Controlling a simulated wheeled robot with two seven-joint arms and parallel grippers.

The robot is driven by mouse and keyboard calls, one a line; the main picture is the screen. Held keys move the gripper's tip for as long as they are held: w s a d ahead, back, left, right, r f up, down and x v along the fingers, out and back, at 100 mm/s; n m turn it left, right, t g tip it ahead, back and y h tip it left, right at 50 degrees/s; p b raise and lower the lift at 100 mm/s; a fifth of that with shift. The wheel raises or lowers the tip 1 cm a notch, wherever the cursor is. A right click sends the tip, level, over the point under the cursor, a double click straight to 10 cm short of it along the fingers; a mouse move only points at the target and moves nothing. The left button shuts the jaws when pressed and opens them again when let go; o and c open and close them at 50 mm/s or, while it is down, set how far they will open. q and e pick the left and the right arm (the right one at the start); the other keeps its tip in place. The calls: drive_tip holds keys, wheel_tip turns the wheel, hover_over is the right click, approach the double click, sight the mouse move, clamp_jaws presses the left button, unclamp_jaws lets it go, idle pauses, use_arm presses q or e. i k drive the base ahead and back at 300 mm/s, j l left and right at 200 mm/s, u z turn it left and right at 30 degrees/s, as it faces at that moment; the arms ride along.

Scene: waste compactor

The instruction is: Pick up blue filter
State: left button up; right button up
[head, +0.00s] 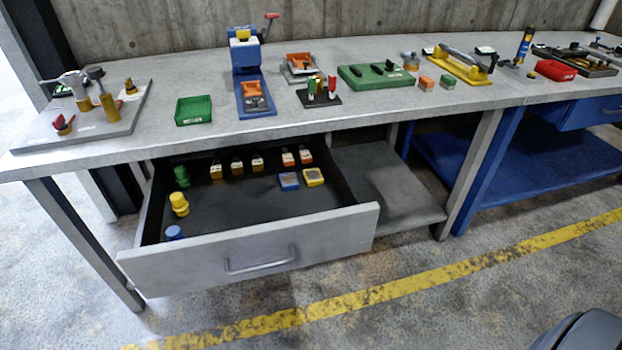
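An open grey drawer (250,253) under the workbench holds several small coloured parts. Among them, a blue square part with a greyish top (289,181) lies towards the right, touching or very close to a yellow square part (313,177). A blue round part (173,232) stands in the near left corner, its lower side partly hidden by the drawer front. I cannot tell from their looks which of the two blue parts is the filter. Neither of my grippers shows in the head view.
The drawer also holds yellow (179,204) and green (182,176) round parts and a back row of small pieces. The workbench (150,150) above bears a blue press (248,75), a green tray (193,110) and fixtures. The drawer's middle and the floor in front are clear.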

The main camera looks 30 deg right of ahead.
sight(289, 181)
drive_tip(key=k, duration=1)
